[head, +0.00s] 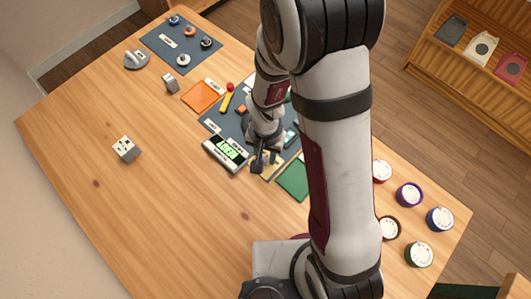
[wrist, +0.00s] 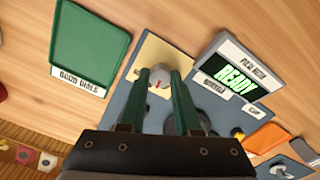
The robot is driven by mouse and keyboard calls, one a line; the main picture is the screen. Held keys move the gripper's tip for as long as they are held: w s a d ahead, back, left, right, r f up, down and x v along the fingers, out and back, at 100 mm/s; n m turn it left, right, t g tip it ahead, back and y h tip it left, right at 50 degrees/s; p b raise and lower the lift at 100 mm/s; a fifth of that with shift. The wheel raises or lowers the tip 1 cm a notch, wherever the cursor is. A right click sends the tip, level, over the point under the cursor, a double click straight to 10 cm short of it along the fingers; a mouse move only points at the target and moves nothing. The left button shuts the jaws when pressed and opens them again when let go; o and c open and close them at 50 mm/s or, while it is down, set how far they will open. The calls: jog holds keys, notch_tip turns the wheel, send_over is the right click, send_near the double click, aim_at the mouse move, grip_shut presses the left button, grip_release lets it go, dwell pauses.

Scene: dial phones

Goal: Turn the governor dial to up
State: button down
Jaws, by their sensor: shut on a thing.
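A small pale grey dial knob (wrist: 160,77) with a red mark sits on a cream plate (wrist: 150,53) on the blue-grey mat (wrist: 122,97).
A display box (wrist: 240,70) reading READY stands right beside the plate; it also shows in the head view (head: 225,153). A green tray (head: 294,180) and an orange tray (head: 201,96) flank the mat. Several round dials (head: 409,194) lie at right.

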aim_at(265, 158)
jog(key=n, duration=0.6)
dwell(0.6)
jog(key=c, duration=0.6)
grip_release()
notch_tip(265, 158, up, 16)
